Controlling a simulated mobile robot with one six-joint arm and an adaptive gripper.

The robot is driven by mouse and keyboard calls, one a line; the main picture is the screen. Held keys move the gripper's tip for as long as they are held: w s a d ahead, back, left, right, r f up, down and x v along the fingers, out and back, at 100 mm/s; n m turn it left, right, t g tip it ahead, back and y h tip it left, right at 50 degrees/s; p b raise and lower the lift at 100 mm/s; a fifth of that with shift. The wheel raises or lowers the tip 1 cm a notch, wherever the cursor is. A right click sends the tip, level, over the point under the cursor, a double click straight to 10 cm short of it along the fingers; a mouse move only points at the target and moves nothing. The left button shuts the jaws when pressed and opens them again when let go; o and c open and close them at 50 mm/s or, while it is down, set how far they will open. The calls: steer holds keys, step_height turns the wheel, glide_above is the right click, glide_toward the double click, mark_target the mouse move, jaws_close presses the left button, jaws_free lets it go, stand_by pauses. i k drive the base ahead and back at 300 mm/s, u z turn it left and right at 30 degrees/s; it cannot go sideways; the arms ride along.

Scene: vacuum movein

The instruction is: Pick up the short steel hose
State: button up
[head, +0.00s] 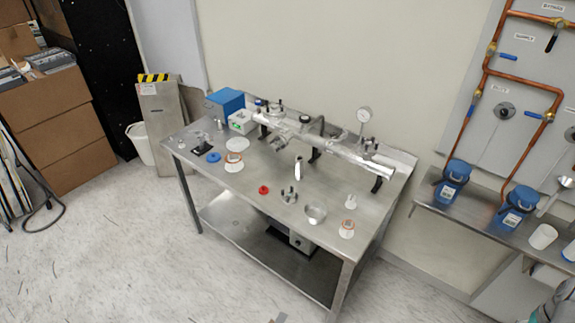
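A steel table (225,190) stands in the middle of the view. A long steel tube assembly (340,155) runs along its back on dark supports. A short ribbed-looking steel piece (277,152) slants off the front of this assembly; it may be the short steel hose, but it is too small to tell. A thin bright upright piece (298,169) stands just to its right and could also be a hose. My gripper is not in view. Part of what looks like my arm shows at the bottom right corner, away from the table.
On the table are a red part (264,189), a steel fitting (289,195), a steel cup (315,214), a blue ring (213,157), a blue box (226,101) and a gauge (364,114). A shelf (465,213) with blue containers stands right.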

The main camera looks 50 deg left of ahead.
mark_target(299, 163)
steer(key=u, duration=0.25)
steer(key=i, duration=0.65)
steer(key=u, duration=1)
steer(key=i, duration=0.9)
steer(key=u, duration=0.55)
steer(key=k, duration=0.95)
steer(key=u, duration=0.15)
steer(key=i, duration=0.75)
